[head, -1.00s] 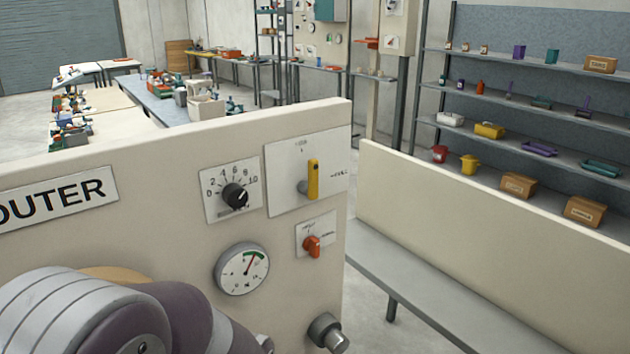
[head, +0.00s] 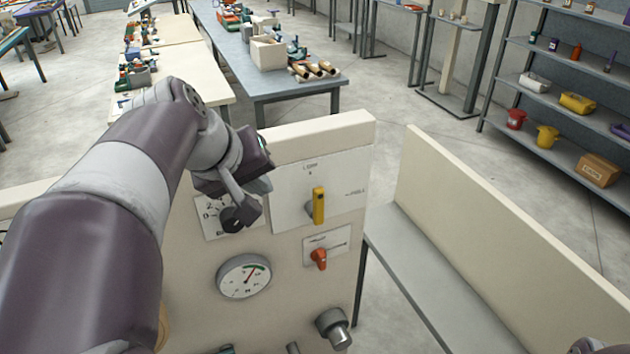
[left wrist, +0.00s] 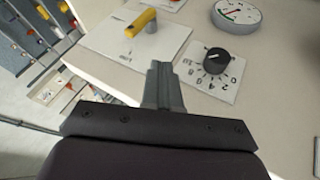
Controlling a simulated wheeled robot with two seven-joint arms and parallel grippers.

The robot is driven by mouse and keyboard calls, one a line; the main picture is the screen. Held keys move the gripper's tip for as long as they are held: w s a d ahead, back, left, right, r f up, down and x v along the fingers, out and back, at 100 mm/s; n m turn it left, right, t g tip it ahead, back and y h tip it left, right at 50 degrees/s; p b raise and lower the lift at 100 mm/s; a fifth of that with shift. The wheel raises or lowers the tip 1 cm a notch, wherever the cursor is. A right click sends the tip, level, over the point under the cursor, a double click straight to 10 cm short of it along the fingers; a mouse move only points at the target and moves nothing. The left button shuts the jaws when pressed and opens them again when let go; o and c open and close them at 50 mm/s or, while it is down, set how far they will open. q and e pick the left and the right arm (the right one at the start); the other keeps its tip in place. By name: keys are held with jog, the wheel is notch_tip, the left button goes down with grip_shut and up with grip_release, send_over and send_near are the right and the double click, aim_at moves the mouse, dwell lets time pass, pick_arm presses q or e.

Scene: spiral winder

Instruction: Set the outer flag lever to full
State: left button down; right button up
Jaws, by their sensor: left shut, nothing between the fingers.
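The yellow flag lever (head: 318,205) stands upright on a white plate (head: 290,208) on the cream panel, pointing at the upper label. A second label is to its right; both are too small to read surely. The lever also shows in the left wrist view (left wrist: 141,22), up and left of the fingertips. My left gripper (head: 241,206) is shut and empty, left of the lever and in front of the black dial. In the left wrist view its closed fingers (left wrist: 162,72) point at the panel between lever and dial, apart from the lever. My right gripper does not show.
The black dial knob (left wrist: 216,61) is close to the fingers. Below the lever are an orange switch (head: 319,258), a round gauge (head: 243,277) and a grey knob (head: 334,327) sticking out. A cream board (head: 480,240) stands to the right.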

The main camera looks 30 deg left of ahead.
pick_arm(q)
jog(key=s, duration=0.1)
send_near(319, 207)
jog(key=w+a+f, duration=0.2)
jog(key=w+f, duration=0.2)
jog(key=shift+s+d+p, duration=0.1)
jog(key=shift+s+p, duration=0.2)
jog(key=shift+p, duration=0.1)
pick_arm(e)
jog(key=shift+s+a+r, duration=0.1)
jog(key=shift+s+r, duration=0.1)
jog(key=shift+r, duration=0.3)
